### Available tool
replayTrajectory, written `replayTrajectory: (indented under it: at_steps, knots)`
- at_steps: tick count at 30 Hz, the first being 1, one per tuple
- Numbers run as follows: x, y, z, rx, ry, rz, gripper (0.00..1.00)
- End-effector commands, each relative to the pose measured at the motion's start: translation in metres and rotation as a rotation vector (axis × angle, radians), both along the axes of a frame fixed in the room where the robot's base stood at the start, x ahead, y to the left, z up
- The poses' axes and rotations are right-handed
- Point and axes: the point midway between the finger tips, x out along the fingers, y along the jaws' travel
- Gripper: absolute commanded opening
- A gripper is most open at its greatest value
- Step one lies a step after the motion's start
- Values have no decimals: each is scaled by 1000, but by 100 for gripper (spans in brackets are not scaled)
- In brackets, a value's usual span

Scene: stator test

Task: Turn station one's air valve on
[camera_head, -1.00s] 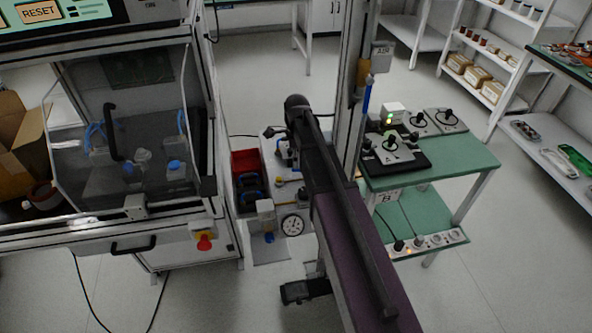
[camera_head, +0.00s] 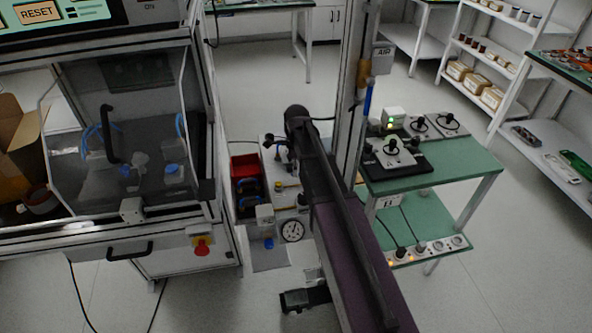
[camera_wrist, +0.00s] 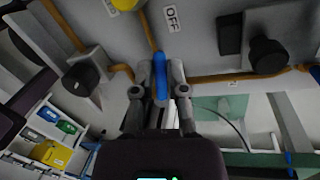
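In the wrist view a blue lever handle (camera_wrist: 160,76) sits on a grey panel below an OFF label (camera_wrist: 171,18), in line with an orange-brown pipe. My gripper (camera_wrist: 160,72) has a finger close against each side of the handle and looks shut on it. In the head view my own arm covers the middle, and I cannot make out the fingertips. An AIR sign (camera_head: 384,52) is on a post, with a blue handle-like part (camera_head: 367,98) below it. I cannot tell whether it is the same handle.
A black knob (camera_wrist: 81,79) is left of my gripper, and another black knob (camera_wrist: 268,55) is on the right. In the head view a pressure gauge (camera_head: 292,231) and a red bin (camera_head: 244,165) are left of my arm. A green table (camera_head: 458,170) is on the right.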

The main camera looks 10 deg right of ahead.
Motion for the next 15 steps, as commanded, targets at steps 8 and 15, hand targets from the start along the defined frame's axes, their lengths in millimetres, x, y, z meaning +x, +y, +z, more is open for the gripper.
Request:
replayTrajectory:
  at_steps: [8, 15]
  knots:
    - [0, 0, 0, 0, 1, -4, 0]
    - [2, -1, 0, -1, 1, -52, 0]
